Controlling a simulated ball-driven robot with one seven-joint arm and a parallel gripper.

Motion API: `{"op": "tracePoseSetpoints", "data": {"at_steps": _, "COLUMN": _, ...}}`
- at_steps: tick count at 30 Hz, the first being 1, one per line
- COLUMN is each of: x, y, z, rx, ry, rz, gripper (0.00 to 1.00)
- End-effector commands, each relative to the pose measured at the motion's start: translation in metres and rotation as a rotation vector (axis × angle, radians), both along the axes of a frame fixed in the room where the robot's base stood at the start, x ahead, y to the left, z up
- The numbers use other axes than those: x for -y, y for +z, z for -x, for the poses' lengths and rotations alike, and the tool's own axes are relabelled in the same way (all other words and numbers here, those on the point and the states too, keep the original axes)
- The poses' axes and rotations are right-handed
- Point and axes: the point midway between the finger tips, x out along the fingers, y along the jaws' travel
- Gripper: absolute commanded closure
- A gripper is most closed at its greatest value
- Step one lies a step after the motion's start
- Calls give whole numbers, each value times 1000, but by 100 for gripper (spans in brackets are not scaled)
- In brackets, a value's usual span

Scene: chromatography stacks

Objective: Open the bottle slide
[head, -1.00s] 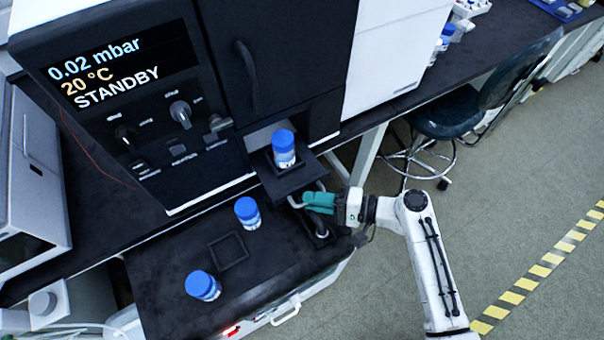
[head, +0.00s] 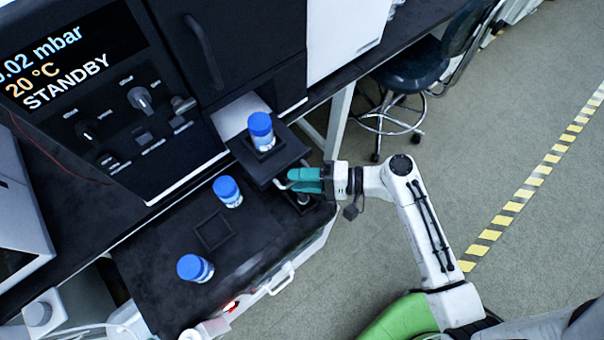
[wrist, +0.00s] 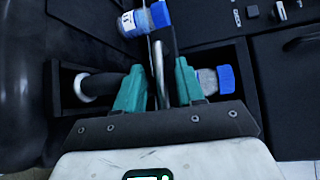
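The bottle slide (head: 287,147) is a black tray sticking out of the dark front of the machine. A blue-capped bottle (head: 261,131) stands upright on it and also shows at the top of the wrist view (wrist: 143,20). A pale strip shows behind the tray in the opening. My gripper (head: 292,180), with teal fingers, is at the slide's front. In the wrist view my gripper (wrist: 162,88) has its fingers on either side of the metal handle (wrist: 158,66), apparently shut on it. The exact contact is partly hidden by the fingers.
The black top of a low cart (head: 165,270) holds two more blue-capped bottles (head: 228,191) (head: 195,268) and an empty square holder (head: 213,230). The machine's large door (head: 255,40) is shut. A stool (head: 410,75) stands at the right; the floor (head: 440,190) there is clear.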

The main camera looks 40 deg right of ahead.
Motion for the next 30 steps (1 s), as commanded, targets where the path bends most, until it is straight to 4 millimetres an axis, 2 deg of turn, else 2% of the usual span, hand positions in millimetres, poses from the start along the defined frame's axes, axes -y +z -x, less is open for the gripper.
{"op": "tracePoseSetpoints", "data": {"at_steps": 5, "x": 7, "y": 1, "z": 6, "rx": 1, "ry": -1, "rz": 0, "gripper": 62}}
{"op": "tracePoseSetpoints", "data": {"at_steps": 19, "x": 65, "y": 13, "z": 62, "rx": 0, "ry": -3, "rz": 1, "gripper": 62}}
{"op": "tracePoseSetpoints", "data": {"at_steps": 24, "x": 74, "y": 16, "z": 73, "rx": 0, "ry": 0, "rz": 0, "gripper": 62}}
{"op": "tracePoseSetpoints", "data": {"at_steps": 30, "x": 77, "y": 17, "z": 75, "rx": 0, "ry": 0, "rz": 0, "gripper": 62}}
